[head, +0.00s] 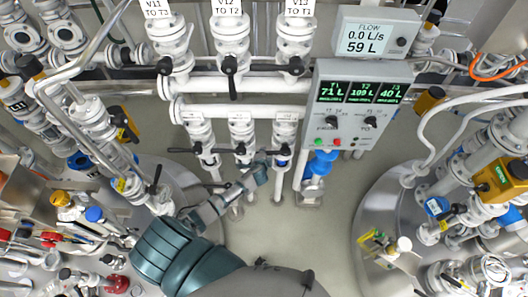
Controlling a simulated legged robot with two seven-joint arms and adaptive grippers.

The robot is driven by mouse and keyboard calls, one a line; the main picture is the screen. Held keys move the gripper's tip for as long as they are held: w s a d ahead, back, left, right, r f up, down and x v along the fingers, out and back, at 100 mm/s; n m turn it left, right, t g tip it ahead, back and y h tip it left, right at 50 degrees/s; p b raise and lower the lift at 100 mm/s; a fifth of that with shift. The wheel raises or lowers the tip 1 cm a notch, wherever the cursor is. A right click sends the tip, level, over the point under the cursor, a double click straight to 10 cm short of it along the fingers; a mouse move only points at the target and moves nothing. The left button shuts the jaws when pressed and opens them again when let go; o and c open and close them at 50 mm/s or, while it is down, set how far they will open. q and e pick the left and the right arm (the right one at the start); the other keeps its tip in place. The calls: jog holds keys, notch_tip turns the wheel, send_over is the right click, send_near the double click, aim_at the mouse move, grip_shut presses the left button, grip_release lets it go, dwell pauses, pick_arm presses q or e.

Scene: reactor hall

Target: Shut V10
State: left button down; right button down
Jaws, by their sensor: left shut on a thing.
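Three lower valves stand in a row under a horizontal pipe; their labels are too small to read, so I cannot confirm which is V10. The left one's black handle (183,150) and the middle one's handle (225,151) both lie across their pipes, pointing left. The right lower valve (284,133) has a black handle (274,152) also pointing left, crosswise to its pipe. My left gripper (263,162) is shut at this handle's outer end, and its fingers partly hide it. My right gripper is not in view.
Above are valves V11 (174,45), V12 (231,42) and V13 (296,40); V12's handle points down. A display panel (358,105) reads 71, 109 and 40 L, and a flow meter (373,35) reads 0.0 L/s. Tanks and pipework crowd both sides.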

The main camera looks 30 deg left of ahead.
pick_arm(q)
jog(key=shift+w+r+m+y+p, duration=0.2)
jog(key=shift+r+m+y+p, duration=0.3)
jog(key=shift+r+p, duration=0.65)
jog(key=c, duration=1)
grip_release()
jog(key=shift+f+g, duration=0.2)
jog(key=shift+g, duration=0.1)
jog(key=shift+s+d, duration=0.1)
jog(key=shift+s, duration=0.05)
jog(key=shift+s+d+r, duration=0.1)
jog(key=shift+s+r, duration=0.05)
jog(key=shift+s, duration=0.05)
jog(key=v, duration=1.1)
